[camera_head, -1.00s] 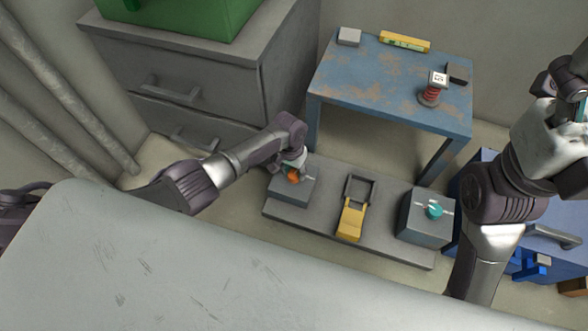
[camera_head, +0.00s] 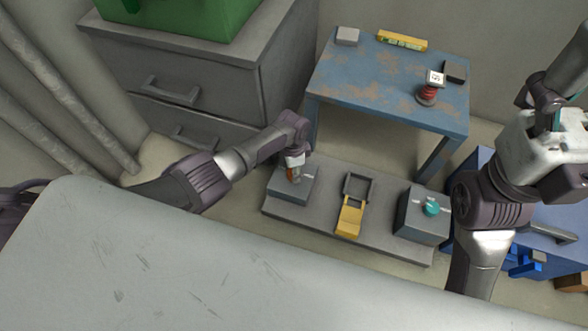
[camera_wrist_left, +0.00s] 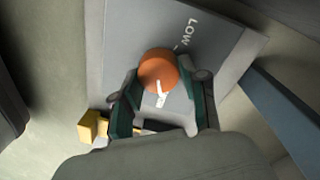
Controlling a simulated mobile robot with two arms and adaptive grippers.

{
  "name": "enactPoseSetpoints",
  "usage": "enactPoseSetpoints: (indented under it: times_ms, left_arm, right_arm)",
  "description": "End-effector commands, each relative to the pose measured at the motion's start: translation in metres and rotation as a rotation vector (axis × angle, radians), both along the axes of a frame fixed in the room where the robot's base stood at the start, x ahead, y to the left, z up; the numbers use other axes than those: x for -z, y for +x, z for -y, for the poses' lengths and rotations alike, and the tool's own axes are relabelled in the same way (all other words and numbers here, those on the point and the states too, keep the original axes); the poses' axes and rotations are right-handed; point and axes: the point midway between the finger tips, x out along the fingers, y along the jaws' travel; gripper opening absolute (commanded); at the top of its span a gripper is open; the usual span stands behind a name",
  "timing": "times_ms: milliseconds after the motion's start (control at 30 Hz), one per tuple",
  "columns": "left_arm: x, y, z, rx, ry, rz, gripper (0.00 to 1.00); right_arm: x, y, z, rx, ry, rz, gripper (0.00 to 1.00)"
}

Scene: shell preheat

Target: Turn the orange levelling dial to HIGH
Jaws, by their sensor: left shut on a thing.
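The orange levelling dial (camera_wrist_left: 158,70) sits on top of a grey box (camera_head: 300,193) at the left end of a low grey platform. In the left wrist view the dial lies between the two fingers of my left gripper (camera_wrist_left: 163,98), which is shut on it. Its white pointer mark shows on the side towards the gripper. The word LOW is printed on the box face beside the dial; other lettering is hidden. In the head view the left gripper (camera_head: 293,170) reaches down onto the dial and hides much of it. My right arm is at the right; its fingers cannot be made out.
A yellow lever (camera_head: 350,218) stands mid-platform, beside a grey box with a teal dial (camera_head: 432,209). A blue table (camera_head: 385,85) is behind, holding a red stamp-like object (camera_head: 428,92). A grey drawer cabinet (camera_head: 205,70) stands behind left.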

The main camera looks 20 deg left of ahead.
Motion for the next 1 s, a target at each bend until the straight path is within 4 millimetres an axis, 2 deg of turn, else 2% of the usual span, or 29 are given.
enactPoseSetpoints:
  times_ms: [300,767,800,933,1000]
  left_arm:
    - [-0.0005,0.0005,0.0005,0.094,0.0,0.002,0.09]
    - [-0.0005,0.0006,0.0007,0.107,0.0,0.002,0.09]
    - [-0.0005,0.0006,0.0007,0.107,0.0,0.002,0.47]
    - [-0.0004,0.0004,0.0007,0.106,0.0,0.002,0.69]
    - [-0.0004,0.0003,0.0006,0.106,-0.001,0.002,0.69]
  right_arm:
    - [0.0009,0.0004,0.0002,0.0,0.002,-0.005,0.83]
    - [0.0007,-0.0001,0.0002,-0.001,0.002,-0.003,0.83]
    - [0.0006,-0.0001,0.0002,-0.001,0.001,-0.003,0.83]
    - [0.0003,-0.0003,0.0002,-0.001,0.002,-0.002,0.83]
    - [-0.0001,-0.0005,0.0001,-0.001,0.002,0.0,0.83]
